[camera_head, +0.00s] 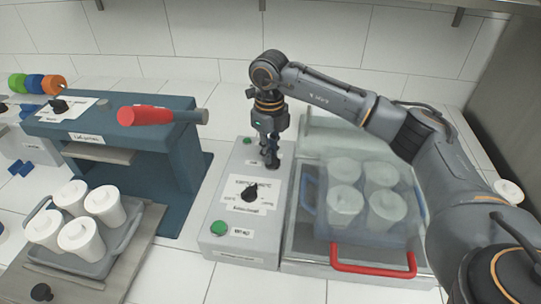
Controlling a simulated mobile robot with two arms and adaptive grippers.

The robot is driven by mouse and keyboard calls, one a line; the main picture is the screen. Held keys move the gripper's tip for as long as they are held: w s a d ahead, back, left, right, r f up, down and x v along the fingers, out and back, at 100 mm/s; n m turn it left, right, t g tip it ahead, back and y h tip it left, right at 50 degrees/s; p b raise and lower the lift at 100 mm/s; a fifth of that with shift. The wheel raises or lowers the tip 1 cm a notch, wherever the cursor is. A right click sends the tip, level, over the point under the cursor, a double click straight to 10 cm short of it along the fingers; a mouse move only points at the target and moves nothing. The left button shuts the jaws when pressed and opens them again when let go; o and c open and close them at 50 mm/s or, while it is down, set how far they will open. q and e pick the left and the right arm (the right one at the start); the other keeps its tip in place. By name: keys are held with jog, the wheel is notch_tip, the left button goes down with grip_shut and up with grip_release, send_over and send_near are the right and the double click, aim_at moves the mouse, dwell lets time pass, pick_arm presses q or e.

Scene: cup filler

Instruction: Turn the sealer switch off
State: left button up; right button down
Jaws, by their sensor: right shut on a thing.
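My right gripper (270,150) reaches down from above onto the far end of a grey control box (228,225). It is shut on a dark knob there, mostly hidden by its fingers. A second black knob (250,193) sits on a white label in the middle of the box. A green button (218,228) is at its near end, and another green button (247,141) is at the far end. Which control is the sealer switch I cannot read from the labels. My left gripper is not in view.
A clear-lidded chamber with a red handle (373,271) holds several white cups, right of the box. At the left stands a blue press with a red lever (146,115) and a black knob (59,105). A grey tray (128,232) of white cups is below it.

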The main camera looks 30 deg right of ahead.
jog(key=n+b, duration=0.1)
jog(key=n, duration=0.2)
jog(key=shift+a, duration=0.1)
jog(key=shift+s+n+b, duration=0.1)
jog(key=shift+n+b, duration=0.6)
jog(key=shift+n, duration=0.8)
jog(key=c, duration=1.4)
grip_release()
jog(key=shift+a, duration=0.1)
jog(key=shift+r, duration=0.15)
notch_tip(320, 180, up, 12)
